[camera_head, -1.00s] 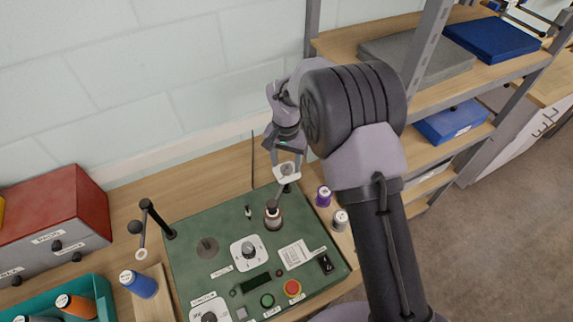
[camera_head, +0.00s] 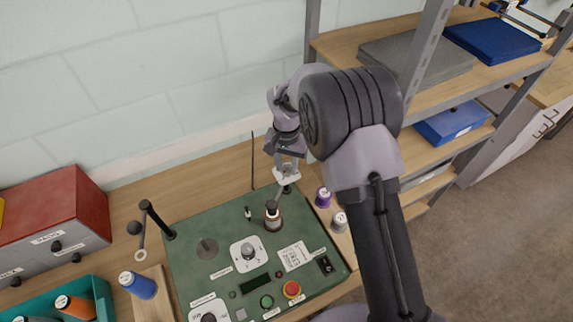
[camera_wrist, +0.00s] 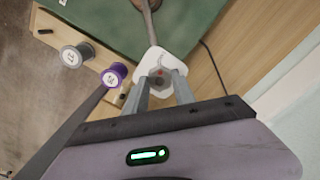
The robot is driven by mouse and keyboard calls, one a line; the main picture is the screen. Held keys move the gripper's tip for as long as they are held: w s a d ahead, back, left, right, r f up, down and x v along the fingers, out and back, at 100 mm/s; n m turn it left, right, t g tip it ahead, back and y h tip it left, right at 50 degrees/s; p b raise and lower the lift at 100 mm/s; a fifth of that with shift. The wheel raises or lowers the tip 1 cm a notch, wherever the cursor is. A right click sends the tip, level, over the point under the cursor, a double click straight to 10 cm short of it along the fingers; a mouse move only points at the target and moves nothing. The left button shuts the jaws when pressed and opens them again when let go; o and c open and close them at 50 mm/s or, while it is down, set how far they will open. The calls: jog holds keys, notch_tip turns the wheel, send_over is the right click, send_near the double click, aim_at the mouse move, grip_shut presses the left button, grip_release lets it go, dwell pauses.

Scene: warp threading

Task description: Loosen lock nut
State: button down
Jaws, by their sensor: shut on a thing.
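My gripper (camera_head: 287,170) is at the far right corner of the green panel (camera_head: 185,262), pointing down.
A purple spool (camera_head: 323,197) and a grey spool (camera_head: 339,221) stand close to the panel's right edge. Shelving stands to the right.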

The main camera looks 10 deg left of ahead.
jog(key=n, duration=0.6)
jog(key=shift+r, duration=0.1)
jog(key=n, duration=0.5)
jog(key=shift+n+p, duration=0.35)
jog(key=shift+n, duration=0.05)
jog(key=n+p, duration=0.1)
jog(key=n, duration=0.5)
jog(key=n+p, duration=0.1)
jog(key=n, duration=0.4)
jog(key=shift+a+n, duration=0.1)
jog(key=shift+n, duration=0.2)
jog(key=c, duration=1)
grip_release()
jog(key=shift+c, duration=0.2)
